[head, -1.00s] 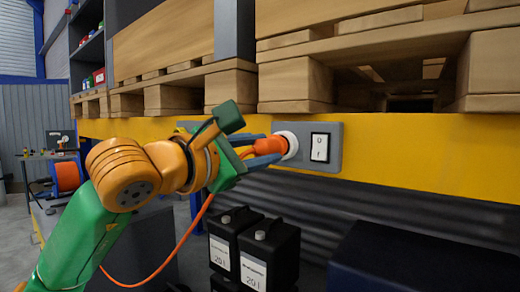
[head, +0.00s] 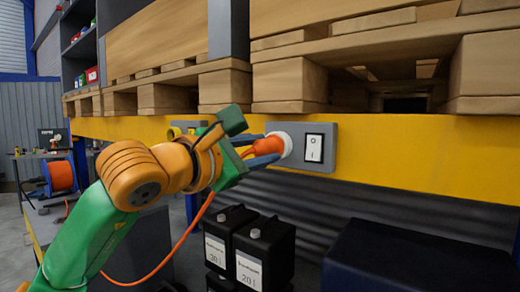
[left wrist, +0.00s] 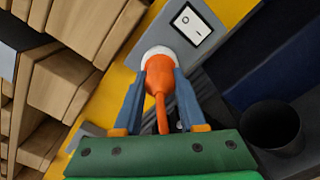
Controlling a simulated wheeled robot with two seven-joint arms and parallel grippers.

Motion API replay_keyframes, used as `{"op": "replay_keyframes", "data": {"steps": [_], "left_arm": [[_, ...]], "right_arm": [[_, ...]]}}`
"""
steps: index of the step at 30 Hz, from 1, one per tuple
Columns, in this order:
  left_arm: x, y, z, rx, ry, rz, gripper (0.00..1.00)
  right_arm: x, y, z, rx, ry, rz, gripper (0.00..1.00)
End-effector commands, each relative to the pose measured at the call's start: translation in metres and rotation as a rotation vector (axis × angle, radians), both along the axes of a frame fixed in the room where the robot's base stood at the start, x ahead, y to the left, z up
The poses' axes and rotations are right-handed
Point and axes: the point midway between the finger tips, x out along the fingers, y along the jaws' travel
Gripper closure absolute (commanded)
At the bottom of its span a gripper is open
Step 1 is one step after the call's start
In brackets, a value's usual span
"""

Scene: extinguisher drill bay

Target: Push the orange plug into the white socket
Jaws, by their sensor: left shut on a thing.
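The orange plug (head: 267,146) is between the blue-grey fingers of my left gripper (head: 262,147), which is shut on it. Its front end meets the white socket (head: 284,138) on a grey panel; the plug hides most of the socket's face. In the left wrist view the plug (left wrist: 159,75) points straight at the socket (left wrist: 158,53), with only the socket's white rim showing around it. How deep the plug sits cannot be told. Its orange cable (head: 190,232) hangs down below the gripper. My right gripper is not in view.
A white rocker switch (head: 314,148) is right of the socket on the grey panel (head: 328,166), fixed to a yellow beam (head: 420,155). Wooden pallets (head: 290,80) are above. Black canisters (head: 264,252) stand below, and a dark blue box (head: 400,255) is at lower right.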

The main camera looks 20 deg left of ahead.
Motion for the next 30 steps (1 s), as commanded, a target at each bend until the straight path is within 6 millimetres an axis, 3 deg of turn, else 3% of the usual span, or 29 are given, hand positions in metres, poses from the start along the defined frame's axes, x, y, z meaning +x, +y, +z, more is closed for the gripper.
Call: {"op": "replay_keyframes", "data": {"steps": [23,24,27,30], "left_arm": [[0.0044,-0.0016,0.0006,0.000,-0.001,0.000,1.00],[0.0044,-0.0016,0.0008,-0.001,-0.002,-0.001,0.52],[0.0044,-0.0016,0.0006,0.000,-0.001,0.000,0.25],[0.0044,-0.0016,0.0003,0.000,-0.001,-0.001,0.25]], "right_arm": [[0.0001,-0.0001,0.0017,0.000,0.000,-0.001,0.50],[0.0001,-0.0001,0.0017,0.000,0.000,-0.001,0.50],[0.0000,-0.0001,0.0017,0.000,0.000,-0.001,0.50],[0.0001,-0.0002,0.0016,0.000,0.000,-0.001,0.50]]}}
